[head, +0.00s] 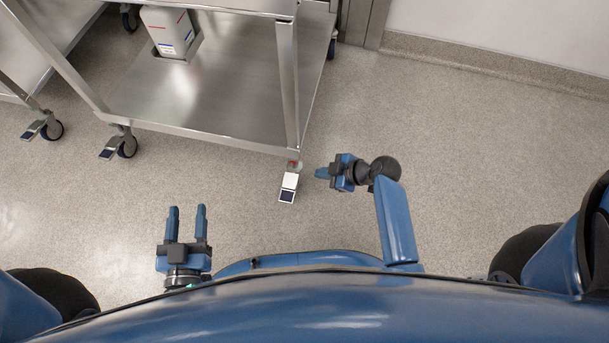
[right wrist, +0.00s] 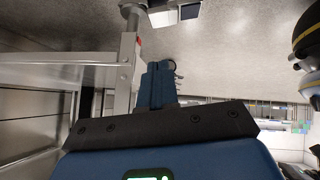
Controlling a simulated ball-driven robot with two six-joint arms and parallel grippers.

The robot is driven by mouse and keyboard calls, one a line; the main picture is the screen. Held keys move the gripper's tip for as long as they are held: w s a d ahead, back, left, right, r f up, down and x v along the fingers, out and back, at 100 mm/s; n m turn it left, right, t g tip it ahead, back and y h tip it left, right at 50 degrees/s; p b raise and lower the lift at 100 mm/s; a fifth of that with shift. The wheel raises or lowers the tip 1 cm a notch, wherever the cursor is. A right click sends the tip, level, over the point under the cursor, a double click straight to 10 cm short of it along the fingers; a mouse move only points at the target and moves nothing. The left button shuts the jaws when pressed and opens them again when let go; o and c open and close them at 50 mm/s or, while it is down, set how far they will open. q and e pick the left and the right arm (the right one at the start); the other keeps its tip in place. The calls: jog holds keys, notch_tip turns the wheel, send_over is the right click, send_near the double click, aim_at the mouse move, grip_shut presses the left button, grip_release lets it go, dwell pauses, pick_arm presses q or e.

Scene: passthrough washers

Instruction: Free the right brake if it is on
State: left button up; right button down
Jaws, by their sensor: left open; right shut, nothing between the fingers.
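The right brake pedal (head: 288,187) is at the cart's near right corner leg. It shows a pale plate with a dark pad at its outer end, and a small red mark lies where it meets the leg. It also shows at the top of the right wrist view (right wrist: 163,17), partly cut off. The wheel by it is hidden. My right gripper (head: 321,173) is shut and empty, just right of the pedal with a small gap; its fingers (right wrist: 156,82) point toward the leg side. My left gripper (head: 187,210) is open and empty over the floor, left of the pedal.
A second cart's caster (head: 52,130) stands further left. The floor (head: 470,150) to the right is clear.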

jog(key=b, duration=0.8)
send_near(294, 177)
jog(key=w+a+f, duration=0.2)
jog(key=a, duration=0.2)
jog(key=shift+s+f, duration=0.15)
jog(key=shift+f, duration=0.3)
jog(key=shift+d+f+b, duration=0.1)
jog(key=shift+f+b, duration=0.35)
jog(key=shift+f, duration=0.1)
